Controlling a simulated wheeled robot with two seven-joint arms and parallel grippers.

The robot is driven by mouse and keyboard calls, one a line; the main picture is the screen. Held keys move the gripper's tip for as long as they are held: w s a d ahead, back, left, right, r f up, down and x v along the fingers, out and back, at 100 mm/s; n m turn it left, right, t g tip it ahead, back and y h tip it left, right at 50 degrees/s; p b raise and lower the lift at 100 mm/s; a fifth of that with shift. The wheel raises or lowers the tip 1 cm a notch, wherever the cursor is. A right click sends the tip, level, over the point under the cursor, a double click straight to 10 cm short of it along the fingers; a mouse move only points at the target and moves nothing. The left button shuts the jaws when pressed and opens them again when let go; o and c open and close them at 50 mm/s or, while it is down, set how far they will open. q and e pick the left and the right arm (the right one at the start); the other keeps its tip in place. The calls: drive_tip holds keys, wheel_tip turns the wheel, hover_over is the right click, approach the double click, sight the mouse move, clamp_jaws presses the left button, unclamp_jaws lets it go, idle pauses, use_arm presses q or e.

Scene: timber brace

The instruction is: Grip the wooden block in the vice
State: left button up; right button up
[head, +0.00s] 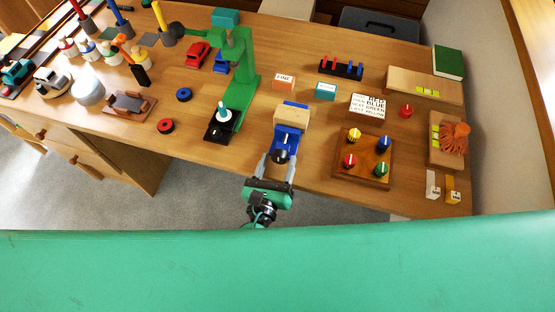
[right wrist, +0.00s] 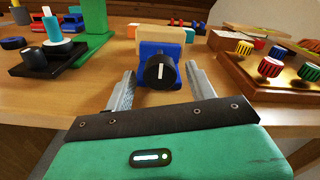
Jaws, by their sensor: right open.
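The blue vice (head: 287,140) stands near the front edge of the table, and its black knob (head: 281,156) faces me. The wooden block (head: 292,115) is at the back of the vice, against its blue jaw; whether it is clamped I cannot tell. In the right wrist view the block (right wrist: 155,33) shows behind the vice (right wrist: 174,50), and the knob (right wrist: 160,71) has a white mark pointing up. My right gripper (head: 275,167) is open, its fingers on either side of the knob and apart from it in the right wrist view (right wrist: 161,92). My left gripper is not in view.
A green press (head: 240,80) with a black base stands left of the vice. A wooden board with coloured knobs (head: 377,168) lies to the right. Small signs (head: 283,82) stand behind. The table's front edge is close to the vice.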

drive_tip(key=shift+w+d, duration=0.1)
drive_tip(key=shift+w, duration=0.2)
drive_tip(key=c, duration=1)
